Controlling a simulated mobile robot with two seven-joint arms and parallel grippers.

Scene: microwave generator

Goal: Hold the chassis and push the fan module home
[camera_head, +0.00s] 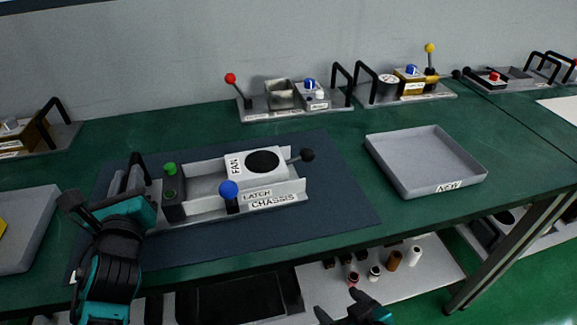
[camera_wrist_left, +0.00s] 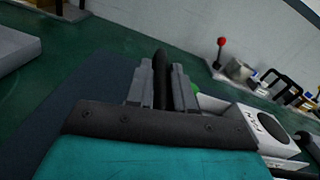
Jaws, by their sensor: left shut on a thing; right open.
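The grey chassis (camera_head: 213,210) lies on a dark mat on the green table, labelled CHASSIS. The white fan module (camera_head: 257,164), with a black round fan face, sits in its right part, with a gap to the dark block with a green knob at the left end. A black-knobbed lever (camera_head: 306,155) is at the fan's right. A blue-knobbed latch (camera_head: 229,189) stands upright at the front. My left gripper (camera_head: 126,178) is shut on the black handle (camera_wrist_left: 161,82) at the chassis's left end. The fan module also shows in the left wrist view (camera_wrist_left: 268,132). My right gripper (camera_head: 347,308) is open and empty, low before the table's front edge.
A grey tray marked NEW (camera_head: 425,165) stands empty on the right. Another grey tray (camera_head: 33,205) is at the left edge. Several modules with levers and handles line the wall. The mat (camera_head: 345,205) is clear right of the chassis. A lower shelf (camera_head: 430,262) holds small parts.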

